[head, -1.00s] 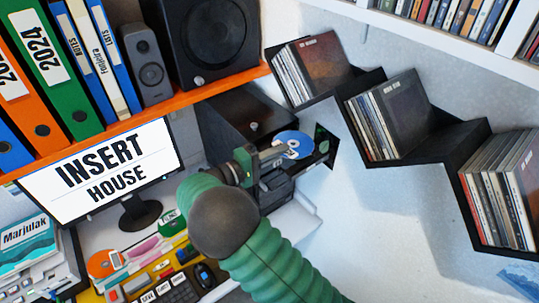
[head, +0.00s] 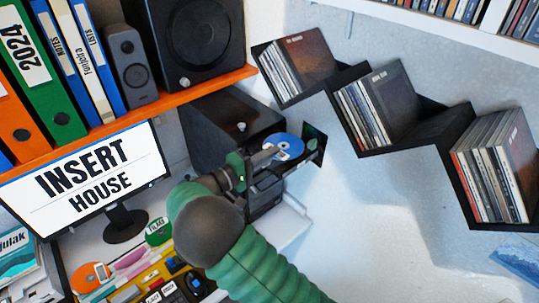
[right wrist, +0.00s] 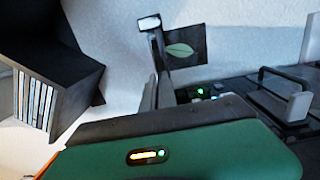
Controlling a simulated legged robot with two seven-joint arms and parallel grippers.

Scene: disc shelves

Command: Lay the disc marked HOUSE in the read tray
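A blue disc (head: 289,143) with a pale label lies roughly flat at the black disc player (head: 232,124). Its label is too small to read. The right wrist view shows my green gripper body (right wrist: 230,152) with a small light; the disc is not visible there. My left gripper is not in view.
Stepped black shelves (head: 437,124) with sleeves stand at right. A dark panel with a leaf (head: 314,137) is just behind the disc. The monitor (head: 90,182) reads INSERT HOUSE. Other discs lie at lower left, one orange (head: 88,277). An orange shelf (head: 180,100) is above.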

